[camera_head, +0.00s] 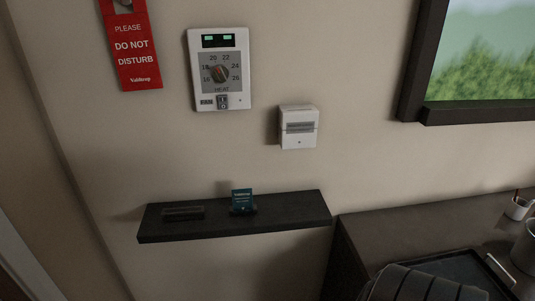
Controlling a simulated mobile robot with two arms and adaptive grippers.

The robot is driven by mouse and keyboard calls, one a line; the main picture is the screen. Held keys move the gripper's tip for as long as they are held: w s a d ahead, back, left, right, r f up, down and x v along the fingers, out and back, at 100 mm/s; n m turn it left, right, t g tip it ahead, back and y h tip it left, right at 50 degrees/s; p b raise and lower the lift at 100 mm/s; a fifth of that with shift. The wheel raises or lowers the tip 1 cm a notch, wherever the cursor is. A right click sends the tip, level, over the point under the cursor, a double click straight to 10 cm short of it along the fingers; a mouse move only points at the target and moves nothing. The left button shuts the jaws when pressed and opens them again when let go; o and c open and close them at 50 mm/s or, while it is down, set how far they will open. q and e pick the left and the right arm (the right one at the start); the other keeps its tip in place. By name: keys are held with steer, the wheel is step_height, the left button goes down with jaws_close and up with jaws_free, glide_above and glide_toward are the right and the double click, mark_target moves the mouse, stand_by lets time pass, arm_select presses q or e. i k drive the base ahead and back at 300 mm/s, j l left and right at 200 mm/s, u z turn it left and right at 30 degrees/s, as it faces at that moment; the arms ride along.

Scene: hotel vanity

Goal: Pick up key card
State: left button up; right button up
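A small teal card (242,199), which looks like the key card, stands upright in a dark holder (243,211) on a black wall shelf (290,212). The print on the card is too small to read.
A dark slotted block (183,213) sits on the shelf's left part; its right part is clear. Above are a thermostat (219,97), a white slotted wall box (299,128) and a red door sign (133,45). At lower right, a counter (385,240) holds a black tray (455,268) and cups.

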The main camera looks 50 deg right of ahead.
mark_target(242, 199)
steer(key=z, duration=1.35)
